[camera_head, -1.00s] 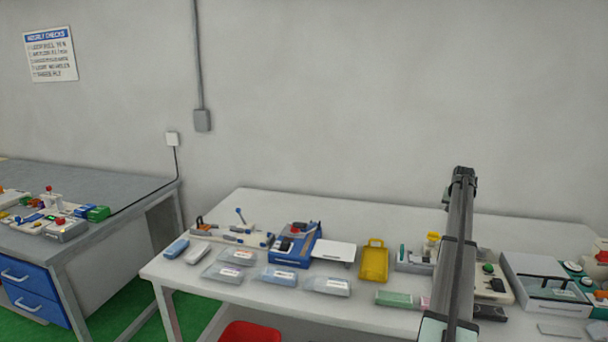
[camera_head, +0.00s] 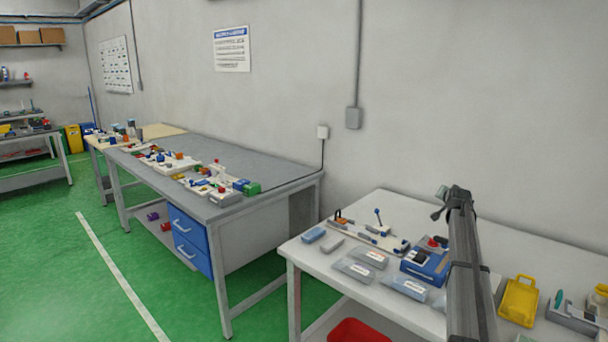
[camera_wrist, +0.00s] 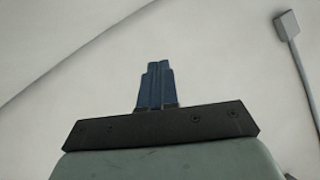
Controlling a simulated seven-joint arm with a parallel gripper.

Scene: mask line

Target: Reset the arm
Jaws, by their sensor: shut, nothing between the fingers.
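My gripper (camera_wrist: 158,75) shows in the wrist view with its two dark blue fingers pressed together and nothing between them. Behind the fingers is only the pale wall, with a grey wall box and its conduit at the upper right. In the head view my arm stands raised at the right, in front of the white table (camera_head: 385,205). The gripper's fingers cannot be made out there. The arm hides part of the table's middle.
The white table holds a blue device (camera_head: 428,262), several clear packets, a yellow tray (camera_head: 518,300) and a lever fixture. A red bin (camera_head: 358,332) is below. A grey workbench (camera_head: 255,165) with blue drawers stands left. Green floor (camera_head: 70,270) is open at the far left.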

